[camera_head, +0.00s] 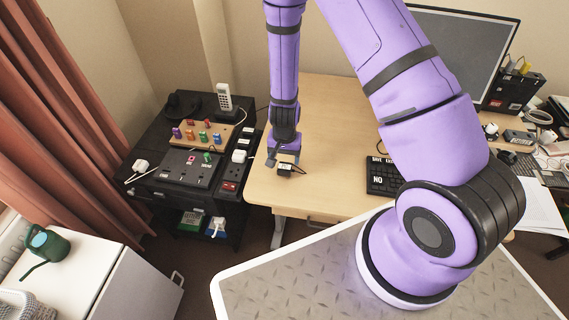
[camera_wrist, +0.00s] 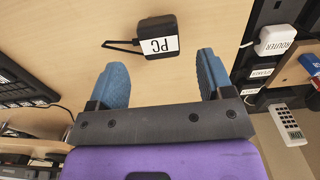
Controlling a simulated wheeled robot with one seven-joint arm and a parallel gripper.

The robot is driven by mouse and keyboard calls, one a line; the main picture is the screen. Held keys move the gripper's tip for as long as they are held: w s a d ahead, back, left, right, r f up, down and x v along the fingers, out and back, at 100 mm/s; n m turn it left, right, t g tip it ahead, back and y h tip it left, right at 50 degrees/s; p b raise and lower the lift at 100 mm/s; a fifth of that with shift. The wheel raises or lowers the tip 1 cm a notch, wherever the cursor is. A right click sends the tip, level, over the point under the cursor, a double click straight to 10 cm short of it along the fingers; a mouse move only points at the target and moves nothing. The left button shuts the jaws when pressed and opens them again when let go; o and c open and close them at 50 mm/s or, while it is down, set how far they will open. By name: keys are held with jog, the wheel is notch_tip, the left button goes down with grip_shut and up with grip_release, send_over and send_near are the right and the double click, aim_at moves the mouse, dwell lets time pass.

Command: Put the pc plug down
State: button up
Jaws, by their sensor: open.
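The pc plug (camera_wrist: 157,38) is a small black block with a white label reading PC and a short black cable. It lies on the wooden desk (camera_wrist: 60,25), beyond my open fingertips in the wrist view. In the head view the plug (camera_head: 285,169) is small, near the desk's left front edge. My gripper (camera_wrist: 162,72) is open, its two blue fingers apart with nothing between them. In the head view my gripper (camera_head: 282,160) is low over the desk, right by the plug. The head view does not show clearly whether they touch.
A black side table (camera_head: 150,190) to the left holds a switch panel, a board of coloured pegs (camera_head: 203,134), white plugs and a phone (camera_head: 224,97). A black keypad (camera_head: 382,175) and a monitor (camera_head: 465,50) stand to the right. The desk between is clear.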

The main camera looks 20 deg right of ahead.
notch_tip(320, 180, up, 7)
notch_tip(320, 180, up, 14)
jog(key=n+t+y, duration=0.1)
jog(key=n+y, duration=0.1)
send_over(284, 167)
jog(key=s+r+n+t, duration=0.1)
jog(key=s+r, duration=0.2)
jog(key=r, duration=0.9)
jog(key=s+d+r+n+t+h, duration=0.1)
jog(key=s+d+r+n, duration=0.1)
jog(key=s+r, duration=0.6)
jog(key=s+d+r+n+t+h, duration=0.1)
jog(key=s+d+r+t, duration=0.1)
jog(key=s+d+r, duration=0.3)
jog(key=shift+s+r+n, duration=0.4)
jog(key=shift+s+r, duration=1.45)
jog(key=shift+s, duration=1.6)
